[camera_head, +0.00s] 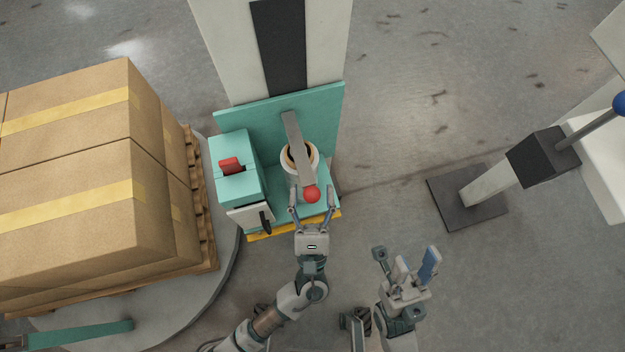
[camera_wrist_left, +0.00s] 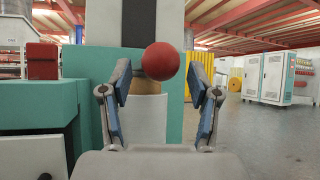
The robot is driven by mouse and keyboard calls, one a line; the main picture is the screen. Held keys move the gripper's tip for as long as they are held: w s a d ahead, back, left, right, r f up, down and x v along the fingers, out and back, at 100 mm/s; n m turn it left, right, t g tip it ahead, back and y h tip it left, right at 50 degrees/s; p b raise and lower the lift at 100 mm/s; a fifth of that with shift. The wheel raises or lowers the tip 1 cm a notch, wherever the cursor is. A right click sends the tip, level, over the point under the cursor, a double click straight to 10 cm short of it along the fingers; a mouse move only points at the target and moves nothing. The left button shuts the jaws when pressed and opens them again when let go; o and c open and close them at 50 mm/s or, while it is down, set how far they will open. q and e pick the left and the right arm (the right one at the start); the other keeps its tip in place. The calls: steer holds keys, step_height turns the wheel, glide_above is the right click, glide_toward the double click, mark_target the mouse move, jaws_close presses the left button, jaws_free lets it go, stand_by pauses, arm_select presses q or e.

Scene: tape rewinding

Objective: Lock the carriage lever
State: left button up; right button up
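The carriage lever is a grey bar (camera_head: 296,143) with a red ball knob (camera_head: 312,194) at its near end. It lies over a white roll (camera_head: 313,157) on the teal carriage (camera_head: 333,106). My left gripper (camera_head: 311,198) is open, with its fingers on either side of the knob in the head view. In the left wrist view the knob (camera_wrist_left: 161,61) shows between and slightly above the open fingertips (camera_wrist_left: 163,82); I see no clear contact. My right gripper (camera_head: 408,264) is open and empty, low and to the right of the carriage.
A teal box with a red switch (camera_head: 230,164) stands left of the lever, with a black handle (camera_head: 265,221) on its front. Stacked cartons (camera_head: 95,160) on a pallet fill the left. A post on a dark base (camera_head: 440,206) stands right. Floor between is free.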

arm_select(q)
steer(key=shift+w+r, duration=0.1)
steer(key=shift+r, duration=0.25)
steer(key=shift+s, duration=0.25)
steer(key=v, duration=1.2)
steer(key=shift+w+f, duration=0.3)
